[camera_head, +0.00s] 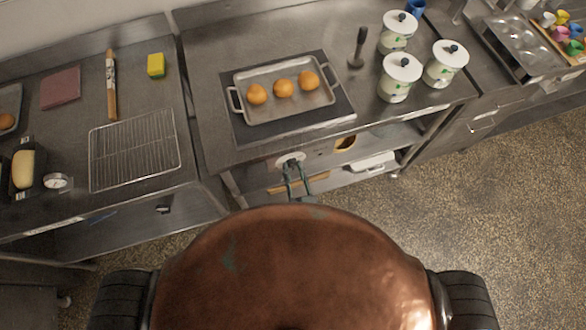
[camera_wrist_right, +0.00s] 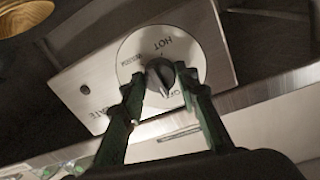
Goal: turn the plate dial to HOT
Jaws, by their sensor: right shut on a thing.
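The plate dial (camera_head: 290,158) is a pale disc on the front below the counter edge. In the right wrist view the dial (camera_wrist_right: 142,45) shows a black knob (camera_wrist_right: 160,73) at its middle, with HOT lettered on the disc above the knob. I cannot tell exactly which mark the knob points to. My right gripper (camera_head: 297,183) reaches up to the dial, and in the wrist view its two green fingers (camera_wrist_right: 161,90) are shut on the knob, one on each side. The fingers hide part of the lower lettering. My left gripper is not in view.
A dark plate (camera_head: 237,128) on the counter bears a metal tray (camera_head: 262,119) with three orange-brown buns. White lidded jars (camera_head: 397,78) stand to its right. A wire rack (camera_head: 135,150) lies on the left counter. A shelf (camera_head: 375,162) is below the counter.

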